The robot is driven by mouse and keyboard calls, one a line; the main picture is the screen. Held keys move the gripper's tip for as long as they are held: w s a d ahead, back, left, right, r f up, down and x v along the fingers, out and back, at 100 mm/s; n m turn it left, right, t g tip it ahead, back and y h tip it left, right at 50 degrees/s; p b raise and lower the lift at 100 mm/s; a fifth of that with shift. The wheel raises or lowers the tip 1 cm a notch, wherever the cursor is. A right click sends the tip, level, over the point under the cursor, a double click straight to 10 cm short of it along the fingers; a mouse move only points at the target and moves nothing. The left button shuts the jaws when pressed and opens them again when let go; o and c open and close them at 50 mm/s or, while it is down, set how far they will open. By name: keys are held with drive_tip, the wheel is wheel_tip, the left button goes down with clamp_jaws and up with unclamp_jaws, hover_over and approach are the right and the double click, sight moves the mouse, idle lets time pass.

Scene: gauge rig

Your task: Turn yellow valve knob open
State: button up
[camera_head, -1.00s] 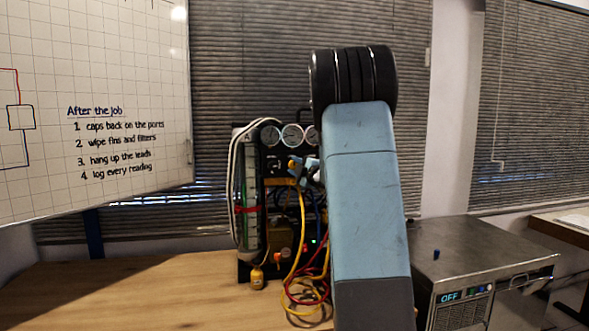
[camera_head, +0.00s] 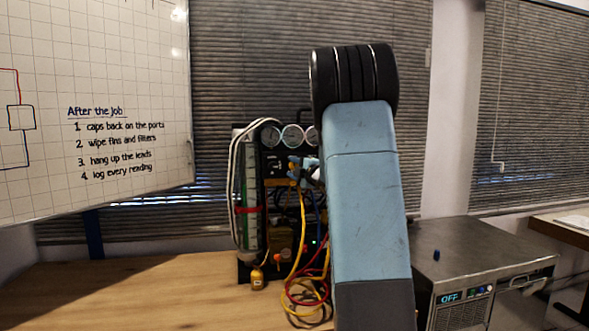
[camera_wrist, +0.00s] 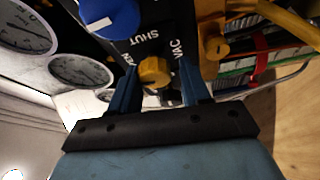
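A yellow valve knob (camera_wrist: 154,71) is on the dark panel of the gauge rig (camera_head: 243,268), by the printed words SHUT and VAC. In the wrist view, the two blue fingers of my gripper (camera_wrist: 158,76) stand on either side of this knob. They are apart, with a gap seen at least on the right side; I cannot tell whether the left finger touches it. In the head view, my gripper (camera_head: 297,168) is at the rig's upper front, partly behind my own arm, and covers the knob there.
A blue knob (camera_wrist: 109,14) with a white line is close beside the yellow knob. Another yellow fitting (camera_wrist: 214,45) and yellow hose lie to the right. Round gauges (camera_head: 292,136) line the rig's top. Hoses (camera_head: 302,292) hang onto the wooden bench (camera_head: 130,300). A metal box (camera_head: 480,255) stands right.

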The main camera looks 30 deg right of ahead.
drive_tip(key=shift+o, duration=1.2)
drive_tip(key=shift+d, duration=0.1)
drive_tip(key=shift+r, duration=0.1)
drive_tip(key=shift+s+d, duration=0.1)
drive_tip(key=s+d, duration=0.1)
drive_tip(key=s, duration=1.2)
drive_tip(key=shift+s+d+f, duration=0.2)
drive_tip(key=shift+s+f, duration=0.05)
drive_tip(key=shift+f, duration=0.2)
